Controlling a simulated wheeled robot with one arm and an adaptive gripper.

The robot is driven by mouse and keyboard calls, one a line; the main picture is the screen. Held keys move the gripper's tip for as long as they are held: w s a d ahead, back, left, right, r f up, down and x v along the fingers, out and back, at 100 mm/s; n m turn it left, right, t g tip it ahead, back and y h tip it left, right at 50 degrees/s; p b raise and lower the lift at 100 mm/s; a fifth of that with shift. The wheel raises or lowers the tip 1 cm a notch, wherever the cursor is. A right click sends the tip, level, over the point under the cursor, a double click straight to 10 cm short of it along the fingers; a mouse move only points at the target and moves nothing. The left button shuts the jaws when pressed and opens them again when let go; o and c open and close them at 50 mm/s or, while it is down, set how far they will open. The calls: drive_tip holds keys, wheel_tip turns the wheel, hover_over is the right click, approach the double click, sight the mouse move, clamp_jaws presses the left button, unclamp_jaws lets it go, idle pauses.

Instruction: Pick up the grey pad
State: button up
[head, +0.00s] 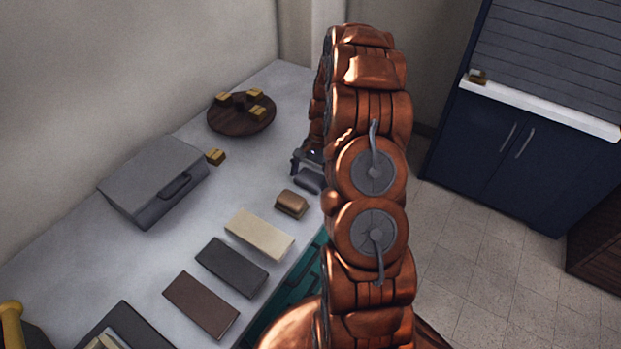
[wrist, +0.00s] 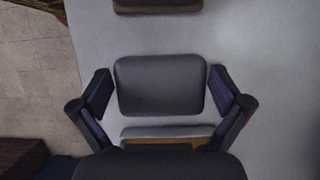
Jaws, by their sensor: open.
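The grey pad (wrist: 160,85) is a dark grey rounded block lying on the pale table, in the middle of the wrist view. In the head view the grey pad (head: 308,180) shows near the table's right edge, partly beside my arm. My gripper (wrist: 160,92) is open, with one finger on each side of the pad and a visible gap at both sides. In the head view my gripper (head: 308,160) is mostly hidden by my copper arm. I cannot tell its exact height over the table.
A brown block (head: 291,204) lies close to the pad. Cream (head: 259,234), dark grey (head: 232,267) and brown (head: 201,304) slabs lie in a row. A grey case (head: 150,180) and a round wooden stand (head: 241,118) are farther left. A grey-and-tan object (wrist: 165,133) lies near the pad.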

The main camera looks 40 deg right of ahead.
sight(310, 179)
drive_tip(key=c, duration=0.8)
drive_tip(key=shift+r, duration=0.1)
wheel_tip(310, 179, up, 10)
drive_tip(key=b, duration=0.3)
